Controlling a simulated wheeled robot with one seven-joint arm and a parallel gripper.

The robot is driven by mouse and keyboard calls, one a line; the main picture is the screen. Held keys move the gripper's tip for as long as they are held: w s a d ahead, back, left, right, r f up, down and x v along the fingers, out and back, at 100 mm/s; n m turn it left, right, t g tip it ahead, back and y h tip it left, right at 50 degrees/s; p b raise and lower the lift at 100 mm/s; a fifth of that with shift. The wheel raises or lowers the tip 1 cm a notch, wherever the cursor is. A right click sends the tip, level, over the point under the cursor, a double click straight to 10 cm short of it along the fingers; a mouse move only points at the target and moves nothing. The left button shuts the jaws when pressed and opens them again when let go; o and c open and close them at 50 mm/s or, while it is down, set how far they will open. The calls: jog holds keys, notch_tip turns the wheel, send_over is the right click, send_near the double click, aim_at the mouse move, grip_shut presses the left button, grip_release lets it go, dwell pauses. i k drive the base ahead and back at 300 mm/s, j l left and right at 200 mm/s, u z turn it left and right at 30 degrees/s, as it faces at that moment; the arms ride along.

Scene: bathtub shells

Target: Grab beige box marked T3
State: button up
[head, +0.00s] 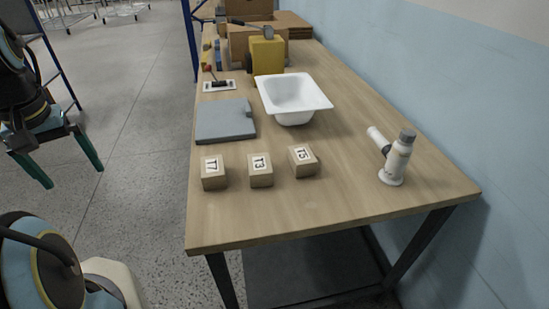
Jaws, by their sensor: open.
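The beige box marked T3 (260,171) sits on the near part of the wooden table, its label facing up. It stands between the box marked T7 (213,173) on its left and the box marked T5 (303,162) on its right, with gaps between them. My gripper (74,177) is at the left of the head view, beyond the table's left edge and well apart from the boxes. Its two teal fingers are spread, with nothing between them.
On the wooden table (300,215), a grey slab (225,121) and a white tub (292,95) lie behind the boxes. A white pipe fitting (396,160) stands at the right. A yellow container (266,56) and cardboard boxes are farther back. The front strip is clear.

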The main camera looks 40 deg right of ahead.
aim_at(261, 174)
jog(key=i+j+z, duration=0.2)
jog(key=j+z, duration=0.2)
jog(key=j, duration=0.25)
jog(key=i+j+z, duration=0.15)
jog(key=j+z, duration=0.25)
jog(key=j, duration=0.3)
jog(key=j+z, duration=0.4)
jog(key=j, duration=0.3)
jog(key=i+l, duration=0.35)
jog(key=l, duration=0.2)
